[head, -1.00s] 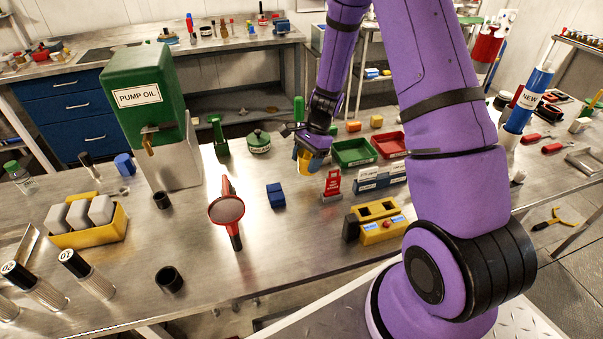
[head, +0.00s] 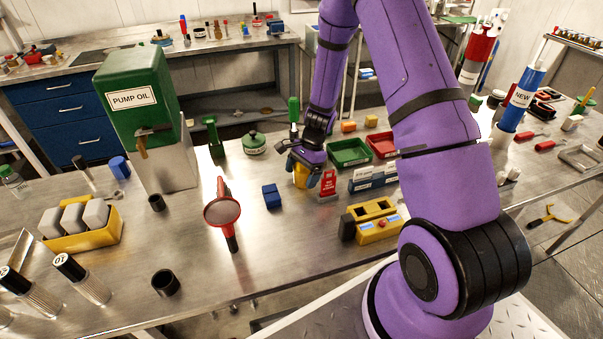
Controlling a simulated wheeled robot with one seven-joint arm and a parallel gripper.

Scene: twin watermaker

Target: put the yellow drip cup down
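The yellow drip cup (head: 301,179) is upright at the middle of the steel bench, just left of a small red sign (head: 328,184). My gripper (head: 301,164) comes down from above and appears shut on the cup, with its fingers at the cup's upper part. The gripper and wrist hide the cup's top. The cup's bottom is at or very near the bench top; I cannot tell whether it touches.
A blue block (head: 271,196) lies left of the cup. Green (head: 349,153) and red (head: 382,145) trays stand behind right, and a yellow box (head: 371,222) stands in front right. A red-rimmed magnifier (head: 222,212) stands left. Bare bench lies in front of the cup.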

